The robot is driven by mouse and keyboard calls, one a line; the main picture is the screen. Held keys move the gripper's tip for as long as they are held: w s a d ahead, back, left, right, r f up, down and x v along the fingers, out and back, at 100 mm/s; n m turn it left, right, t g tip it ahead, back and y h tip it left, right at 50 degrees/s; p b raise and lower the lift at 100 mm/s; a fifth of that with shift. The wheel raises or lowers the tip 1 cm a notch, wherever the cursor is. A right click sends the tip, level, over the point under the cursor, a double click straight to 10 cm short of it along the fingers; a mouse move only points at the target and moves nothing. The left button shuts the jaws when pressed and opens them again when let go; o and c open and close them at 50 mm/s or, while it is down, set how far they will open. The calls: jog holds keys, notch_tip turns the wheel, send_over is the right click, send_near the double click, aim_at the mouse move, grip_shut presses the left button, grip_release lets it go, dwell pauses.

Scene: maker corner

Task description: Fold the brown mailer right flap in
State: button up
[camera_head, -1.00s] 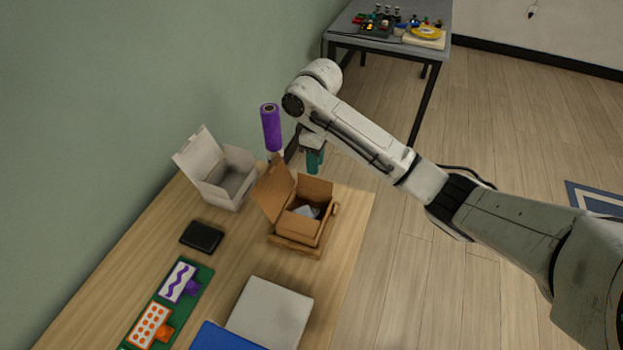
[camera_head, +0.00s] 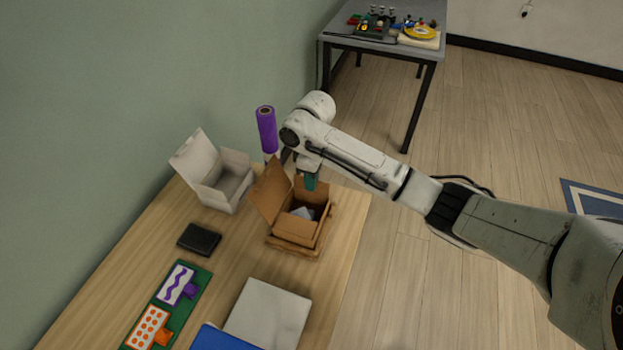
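The brown mailer (camera_head: 292,228) is an open cardboard box on the wooden table, with a grey-white item (camera_head: 302,213) inside. Its tall lid (camera_head: 269,189) stands up on the left side. A flap at the far right edge is partly covered by my gripper. My gripper (camera_head: 310,183), with teal fingertips, points down at the far right edge of the box. Whether its fingers touch the flap or are apart from each other is too small to tell.
A white open box (camera_head: 222,190) stands left of the mailer, and a purple roll (camera_head: 266,130) stands behind. A black wallet-like item (camera_head: 199,239), a green board (camera_head: 190,300) and a pale grey flat box (camera_head: 268,316) lie nearer.

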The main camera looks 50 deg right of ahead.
grip_shut()
